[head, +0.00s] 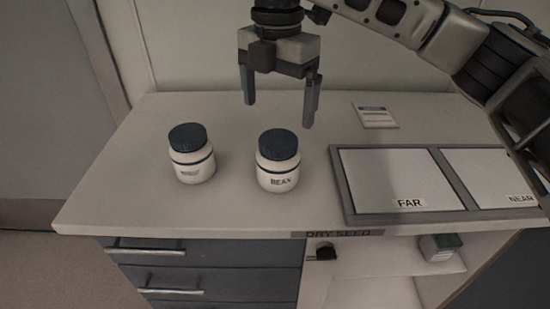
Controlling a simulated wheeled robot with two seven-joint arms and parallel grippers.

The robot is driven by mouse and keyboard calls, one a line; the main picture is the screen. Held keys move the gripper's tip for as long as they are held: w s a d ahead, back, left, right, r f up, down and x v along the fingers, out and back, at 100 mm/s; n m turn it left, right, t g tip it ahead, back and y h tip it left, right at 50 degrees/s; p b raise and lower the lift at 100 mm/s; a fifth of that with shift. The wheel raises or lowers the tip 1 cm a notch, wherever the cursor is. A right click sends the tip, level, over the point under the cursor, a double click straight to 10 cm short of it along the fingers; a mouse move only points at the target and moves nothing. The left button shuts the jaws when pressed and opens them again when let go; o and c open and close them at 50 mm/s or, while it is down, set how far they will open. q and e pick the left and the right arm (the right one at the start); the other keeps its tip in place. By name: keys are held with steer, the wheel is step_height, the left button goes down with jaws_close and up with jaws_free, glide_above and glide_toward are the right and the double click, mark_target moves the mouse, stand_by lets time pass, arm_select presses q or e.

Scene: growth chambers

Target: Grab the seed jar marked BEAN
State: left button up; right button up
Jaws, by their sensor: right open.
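The jar marked BEAN (277,181) is white with a dark blue lid and stands upright on the bench top. A second jar (193,168) of the same shape stands to its left; its label is too small to read surely. My right gripper (278,113) is open and empty, with its fingers pointing down. It hangs above and behind the BEAN jar, apart from it. My left gripper is not in the picture.
A framed tray with sections marked FAR (385,204) and NEAR (491,193) lies to the right on the bench (120,195). A small card (375,116) lies behind it.

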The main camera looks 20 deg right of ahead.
mark_target(278, 137)
step_height(278, 137, down, 7)
steer(key=shift+s+f+b, duration=0.1)
steer(key=shift+s+b, duration=0.05)
steer(key=shift+b, duration=0.3)
steer(key=shift+s+f+b, duration=0.15)
steer(key=shift+f+b, duration=0.05)
steer(key=shift+f, duration=1.15)
steer(key=shift+s+f+b, duration=0.15)
steer(key=shift+f+b, duration=0.05)
steer(key=shift+f, duration=1.15)
steer(key=shift+c, duration=0.4)
steer(key=c, duration=1.1)
steer(key=shift+r, duration=0.1)
